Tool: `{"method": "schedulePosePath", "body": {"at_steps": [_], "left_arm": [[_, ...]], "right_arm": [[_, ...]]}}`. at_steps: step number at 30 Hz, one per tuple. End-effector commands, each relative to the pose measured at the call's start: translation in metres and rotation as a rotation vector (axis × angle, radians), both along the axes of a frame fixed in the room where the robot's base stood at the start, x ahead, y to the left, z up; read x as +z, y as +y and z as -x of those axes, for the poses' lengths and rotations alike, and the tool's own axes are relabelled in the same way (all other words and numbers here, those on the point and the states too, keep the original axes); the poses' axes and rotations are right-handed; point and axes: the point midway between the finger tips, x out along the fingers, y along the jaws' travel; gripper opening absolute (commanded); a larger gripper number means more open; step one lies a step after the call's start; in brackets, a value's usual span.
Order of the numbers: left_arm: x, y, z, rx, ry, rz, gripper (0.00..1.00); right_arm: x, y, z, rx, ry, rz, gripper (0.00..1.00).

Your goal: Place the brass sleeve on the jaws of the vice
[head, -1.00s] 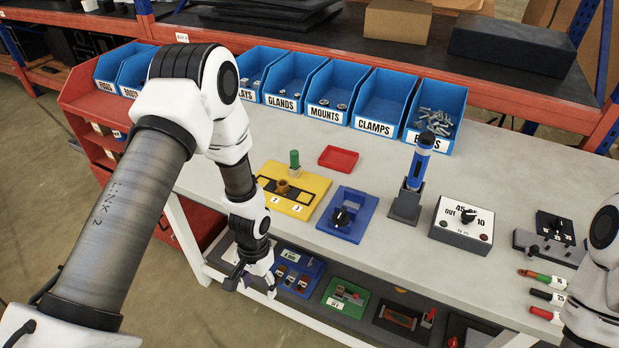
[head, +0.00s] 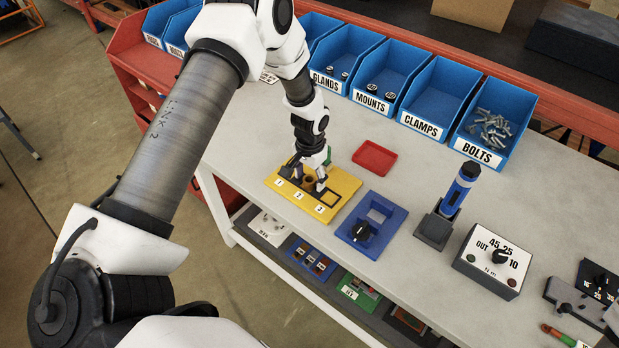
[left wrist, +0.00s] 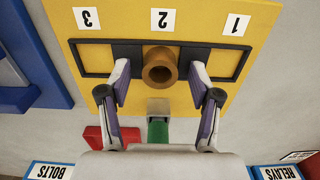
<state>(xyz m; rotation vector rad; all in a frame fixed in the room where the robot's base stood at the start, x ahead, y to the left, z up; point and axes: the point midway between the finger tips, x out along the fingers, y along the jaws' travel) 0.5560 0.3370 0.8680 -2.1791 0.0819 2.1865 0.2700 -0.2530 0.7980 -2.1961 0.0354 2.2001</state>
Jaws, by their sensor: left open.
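The brass sleeve (head: 308,181) stands upright in the middle, by label 2, of the yellow plate (head: 343,190). In the left wrist view the sleeve (left wrist: 160,54) shows its open bore. My left gripper (head: 302,180) is open, pointing down over the plate. Its fingers (left wrist: 160,76) are on either side of the sleeve, with a gap on both sides. The vice seems to be the blue fixture (head: 392,238) with a black knob, right of the yellow plate; its pale jaw area (head: 380,213) looks empty. My right gripper is out of view.
A red tray (head: 375,158) lies behind. A blue-black tool in a stand (head: 437,227) and a dial box (head: 492,262) stand to the right. Blue bins (head: 430,95) line the back. Bench surface between fixtures is clear.

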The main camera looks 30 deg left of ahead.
Motion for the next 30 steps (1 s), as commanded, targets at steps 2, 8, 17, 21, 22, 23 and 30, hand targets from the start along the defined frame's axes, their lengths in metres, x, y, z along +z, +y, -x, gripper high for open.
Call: {"method": "schedulePosePath", "body": {"at_steps": [2, 8, 17, 21, 22, 23, 30], "left_arm": [[-0.003, 0.000, 0.000, 0.000, -0.001, 0.000, 0.64], [-0.003, 0.000, 0.000, 0.000, -0.002, 0.000, 0.42], [-0.003, 0.000, 0.000, 0.000, -0.001, 0.000, 0.00], [-0.003, 0.000, 0.000, 0.001, -0.001, 0.000, 0.00], [-0.003, 0.000, 0.000, 0.001, -0.001, 0.000, 0.00], [-0.002, 0.000, 0.000, 0.001, -0.001, 0.001, 0.00], [0.016, 0.000, -0.001, 0.001, -0.005, 0.001, 0.00]], "right_arm": [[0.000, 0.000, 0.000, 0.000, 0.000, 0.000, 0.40], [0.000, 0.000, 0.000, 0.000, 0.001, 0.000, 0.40], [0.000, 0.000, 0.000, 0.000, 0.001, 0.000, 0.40], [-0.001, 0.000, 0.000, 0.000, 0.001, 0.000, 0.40], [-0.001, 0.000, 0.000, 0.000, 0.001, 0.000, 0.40], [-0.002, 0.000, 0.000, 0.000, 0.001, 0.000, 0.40], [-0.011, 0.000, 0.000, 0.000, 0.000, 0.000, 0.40]]}}
